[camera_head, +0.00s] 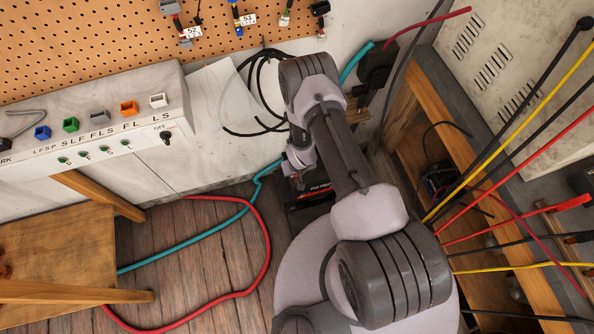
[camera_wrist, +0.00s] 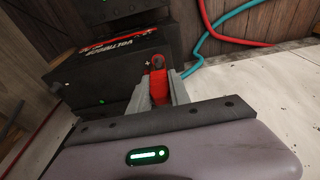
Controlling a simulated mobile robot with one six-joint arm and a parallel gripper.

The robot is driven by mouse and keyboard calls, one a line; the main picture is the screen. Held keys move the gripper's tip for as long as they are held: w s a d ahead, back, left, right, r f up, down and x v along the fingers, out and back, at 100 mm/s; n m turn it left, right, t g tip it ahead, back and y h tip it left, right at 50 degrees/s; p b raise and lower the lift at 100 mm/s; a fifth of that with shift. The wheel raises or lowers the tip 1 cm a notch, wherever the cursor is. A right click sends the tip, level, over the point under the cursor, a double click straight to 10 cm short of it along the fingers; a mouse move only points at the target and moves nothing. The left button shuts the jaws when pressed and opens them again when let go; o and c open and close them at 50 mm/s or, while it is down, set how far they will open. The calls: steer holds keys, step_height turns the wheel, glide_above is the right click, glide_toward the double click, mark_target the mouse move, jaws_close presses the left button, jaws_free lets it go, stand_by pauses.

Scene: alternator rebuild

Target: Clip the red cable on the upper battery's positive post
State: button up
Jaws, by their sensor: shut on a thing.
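My gripper (camera_wrist: 162,88) is shut on a red clip (camera_wrist: 160,90) in the wrist view. The clip's far end meets a dark round part beside a "+" mark at the edge of a black battery (camera_wrist: 115,72) with a red label. I cannot tell whether the clip grips the post or only lies against it. In the head view the battery (camera_head: 312,205) shows partly below my wrist, and my arm hides the clip. The red cable (camera_head: 267,245) loops over the wooden floor.
A teal cable (camera_head: 205,232) runs beside the red one. A second black box (camera_wrist: 110,15) stands behind the battery. A wooden table (camera_head: 60,245) is at left, a switch panel (camera_head: 100,125) by the wall. Several stretched cables (camera_head: 500,130) hang at right.

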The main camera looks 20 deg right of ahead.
steer(key=shift+f, duration=0.75)
steer(key=o, duration=1)
